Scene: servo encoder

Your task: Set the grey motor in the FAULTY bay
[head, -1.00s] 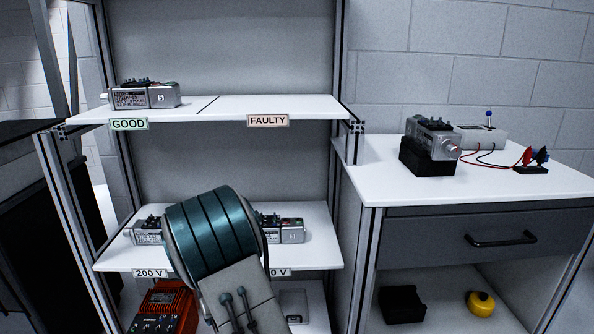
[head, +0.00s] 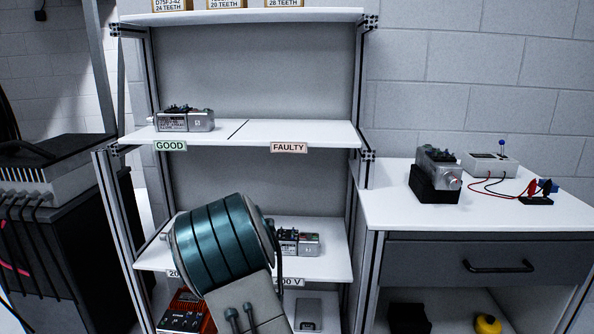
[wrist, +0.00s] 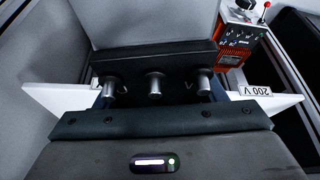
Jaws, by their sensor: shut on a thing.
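The jaw contact is not clear. In the head view my arm hides the gripper and its load, in front of the lower shelf. The FAULTY bay (head: 290,132), right of the black line on the middle shelf, is empty. Its label (head: 288,147) is on the shelf edge. Another grey motor (head: 190,120) lies in the GOOD bay, left of the line.
A grey motor (head: 298,242) stands on the lower shelf and another in a black cradle (head: 432,186) on the bench at right. A meter (head: 490,166) with leads stands beside it. Shelf posts (head: 363,100) and the upper shelf (head: 240,17) bound the bays.

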